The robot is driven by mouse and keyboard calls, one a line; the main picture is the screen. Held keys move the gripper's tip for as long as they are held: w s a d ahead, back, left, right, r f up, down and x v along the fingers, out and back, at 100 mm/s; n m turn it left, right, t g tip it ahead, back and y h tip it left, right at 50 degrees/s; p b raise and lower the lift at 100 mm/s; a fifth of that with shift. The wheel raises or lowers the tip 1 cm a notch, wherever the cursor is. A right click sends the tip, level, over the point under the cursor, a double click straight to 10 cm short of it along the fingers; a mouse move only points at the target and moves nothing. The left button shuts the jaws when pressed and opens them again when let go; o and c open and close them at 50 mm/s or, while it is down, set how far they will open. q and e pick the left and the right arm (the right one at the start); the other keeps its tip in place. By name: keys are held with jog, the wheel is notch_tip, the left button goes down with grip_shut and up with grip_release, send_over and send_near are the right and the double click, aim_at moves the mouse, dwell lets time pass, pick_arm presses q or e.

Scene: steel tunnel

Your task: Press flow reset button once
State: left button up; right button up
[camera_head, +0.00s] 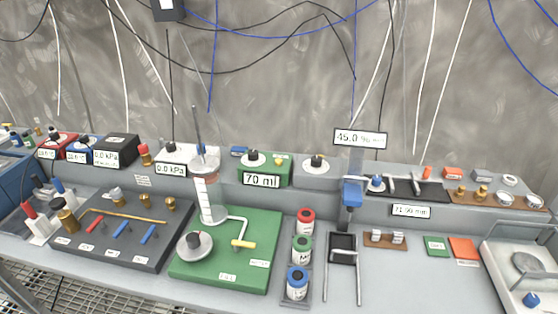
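I cannot make out any button labelled flow reset; the small labels are too blurred to read surely. A green box (265,166) with a "70 ml" display carries a black knob (253,155) and a small yellow-green knob (279,161) on top. In front of it, a green base plate (224,274) holds a clear upright cylinder (209,192), a round grey knob (195,245) and a yellow-handled valve (243,244). A white box (173,153) reading "0.0 kPa" also has a black knob. Neither gripper is in view.
Red, green and blue-banded bottles (297,283) stand right of the green plate. A dark panel (98,258) with coloured levers lies left. A metal stand (343,247), a tall blue-clamped post (351,190) and a tray (520,262) stand right. Cables hang behind the bench.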

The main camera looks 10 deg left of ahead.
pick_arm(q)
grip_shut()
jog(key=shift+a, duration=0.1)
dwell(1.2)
